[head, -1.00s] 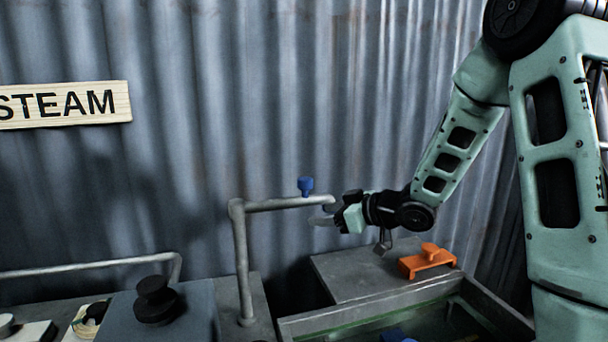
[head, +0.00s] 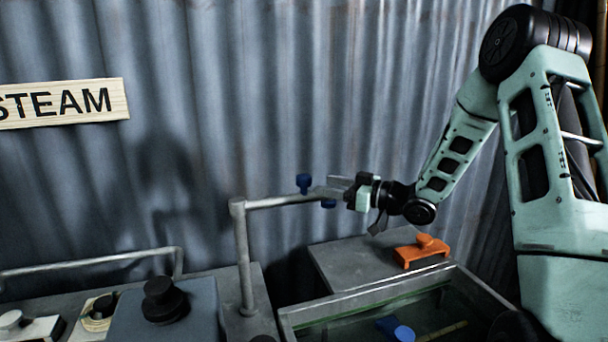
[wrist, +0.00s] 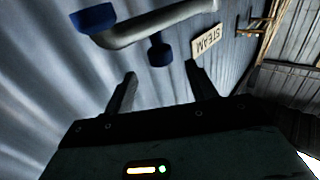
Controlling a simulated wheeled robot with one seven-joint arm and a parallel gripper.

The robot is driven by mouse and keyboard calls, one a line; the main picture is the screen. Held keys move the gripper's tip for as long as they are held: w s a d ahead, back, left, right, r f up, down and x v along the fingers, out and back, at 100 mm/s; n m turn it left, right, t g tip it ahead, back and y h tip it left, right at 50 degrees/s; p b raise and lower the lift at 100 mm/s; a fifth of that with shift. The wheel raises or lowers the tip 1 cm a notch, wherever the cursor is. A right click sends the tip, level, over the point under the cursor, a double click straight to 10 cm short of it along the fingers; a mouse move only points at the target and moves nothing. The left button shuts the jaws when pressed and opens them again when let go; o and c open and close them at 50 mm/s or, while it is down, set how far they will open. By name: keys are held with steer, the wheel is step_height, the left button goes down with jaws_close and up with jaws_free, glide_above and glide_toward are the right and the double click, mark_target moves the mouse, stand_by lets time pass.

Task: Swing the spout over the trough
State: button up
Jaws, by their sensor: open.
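The spout (head: 280,201) is a grey pipe arm on an upright post, reaching right from the post's top. A blue knob (head: 304,183) stands on top of it, and a second blue piece (head: 328,203) is at its right end. My gripper (head: 335,186) is open at the spout's right end; I cannot tell in the head view whether it touches. In the wrist view the spout (wrist: 150,30) and its blue parts lie beyond my open fingertips (wrist: 160,72), with nothing between them. The trough (head: 370,307) is a grey open tank at lower right.
An orange clamp-like piece (head: 422,250) rests on the grey top (head: 350,262) behind the trough. A blue object (head: 396,329) and a tan stick lie in the trough. A box with a black knob (head: 163,300) stands left. The corrugated wall (head: 260,90) is close behind.

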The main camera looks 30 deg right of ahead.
mark_target(304, 181)
steer(key=p+x, duration=0.2)
steer(key=x, duration=0.5)
steer(key=shift+w+a, duration=0.2)
steer(key=shift+w, duration=0.15)
